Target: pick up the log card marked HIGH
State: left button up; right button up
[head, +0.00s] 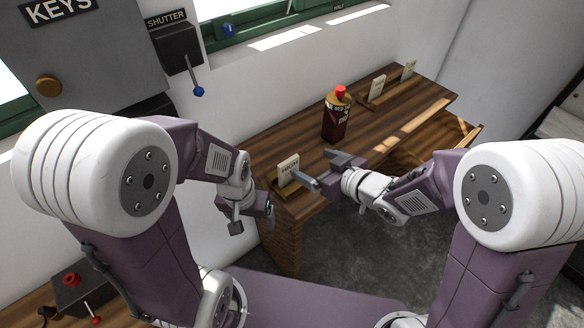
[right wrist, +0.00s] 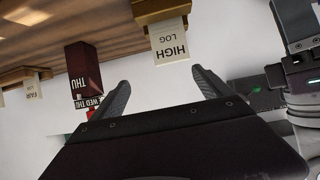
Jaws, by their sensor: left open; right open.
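The log card marked HIGH (head: 288,170) stands upright in a small wooden holder at the near left end of the wooden table. In the right wrist view the HIGH card (right wrist: 169,42) appears upside down, ahead of the fingers and roughly between them. My right gripper (head: 326,172) is open and empty, just right of the card, with its fingers pointing toward it. Its two fingers also show in the right wrist view (right wrist: 161,88), apart from the card. My left gripper (head: 252,216) is open and empty, lower left of the card, off the table's near end.
A dark red-brown container (head: 335,122) with a red top stands mid-table. Two other cards (head: 377,87) (head: 408,70) stand farther back; one reads FAIR in the right wrist view (right wrist: 32,90). A SHUTTER lever box (head: 178,47) is on the wall. Floor right of the table is clear.

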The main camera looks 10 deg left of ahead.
aim_at(290, 162)
jog(key=shift+g, duration=0.3)
jog(key=a, duration=0.1)
jog(key=a+f, duration=0.2)
jog(key=shift+w+a, duration=0.1)
jog(key=shift+a, duration=0.3)
jog(key=shift+w+a+f, duration=0.1)
jog(key=shift+w+a, duration=0.15)
jog(key=shift+a, duration=0.2)
jog(key=p+x, duration=0.1)
jog(key=x, duration=0.3)
jog(key=shift+w+a+f, duration=0.1)
jog(key=shift+w+f, duration=0.15)
jog(key=shift+w+a+f, duration=0.1)
jog(key=shift+a, duration=0.1)
jog(key=shift+d, duration=0.1)
jog(key=c, duration=1.4)
